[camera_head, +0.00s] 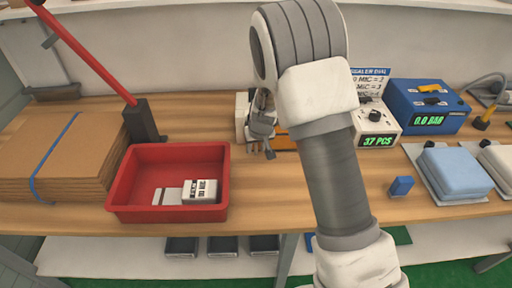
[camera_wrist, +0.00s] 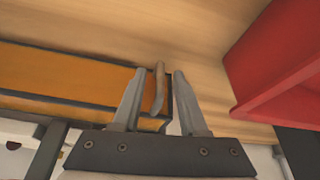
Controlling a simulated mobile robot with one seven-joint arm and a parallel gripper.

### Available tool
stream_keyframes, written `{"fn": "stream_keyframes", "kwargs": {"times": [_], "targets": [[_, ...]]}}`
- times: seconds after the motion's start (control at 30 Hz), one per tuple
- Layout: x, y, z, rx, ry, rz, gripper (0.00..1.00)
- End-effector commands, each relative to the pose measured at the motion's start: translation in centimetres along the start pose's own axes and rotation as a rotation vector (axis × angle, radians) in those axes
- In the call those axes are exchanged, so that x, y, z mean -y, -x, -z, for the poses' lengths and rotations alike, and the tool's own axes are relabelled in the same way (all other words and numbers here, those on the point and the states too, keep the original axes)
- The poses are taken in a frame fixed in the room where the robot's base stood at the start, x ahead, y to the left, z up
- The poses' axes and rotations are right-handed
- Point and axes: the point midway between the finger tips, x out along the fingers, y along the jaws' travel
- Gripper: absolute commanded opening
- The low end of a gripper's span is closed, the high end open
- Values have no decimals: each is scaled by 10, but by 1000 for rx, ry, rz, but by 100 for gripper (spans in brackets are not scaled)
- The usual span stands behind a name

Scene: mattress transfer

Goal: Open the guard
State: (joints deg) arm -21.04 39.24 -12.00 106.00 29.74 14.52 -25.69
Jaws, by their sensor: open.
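The guard appears as an amber panel in a dark frame (camera_wrist: 70,80), at the left of the wrist view. A small piece of its amber panel (camera_head: 284,139) also shows in the head view beside my forearm. A thin brownish upright handle (camera_wrist: 159,90) stands at the panel's right end. My gripper (camera_wrist: 159,75) is open, with one finger on each side of the handle and visible gaps between. In the head view my gripper (camera_head: 262,152) is small and low at the machine's front. My arm hides most of the machine, and the guard's open or shut state is unclear.
A red tray (camera_head: 130,192) holding a pale labelled item (camera_head: 200,190) stands left of my gripper. Flat cardboard (camera_head: 60,155) and a red-handled lever (camera_head: 90,55) are further left. A dial box (camera_head: 372,128), blue box (camera_head: 428,108) and blue pad (camera_head: 455,172) stand right.

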Motion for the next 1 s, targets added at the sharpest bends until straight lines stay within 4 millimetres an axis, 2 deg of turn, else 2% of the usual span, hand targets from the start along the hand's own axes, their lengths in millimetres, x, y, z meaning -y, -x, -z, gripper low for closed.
{"fn": "stream_keyframes", "kwargs": {"times": [0.07, 0.2, 0.3, 1.0], "targets": [[0, 0, 0, 0, 0, 0, 39], [0, 0, 0, 0, 0, 0, 13], [0, 0, 0, 0, 0, 0, 0], [0, 1, 0, 0, 1, 0, 0]]}}
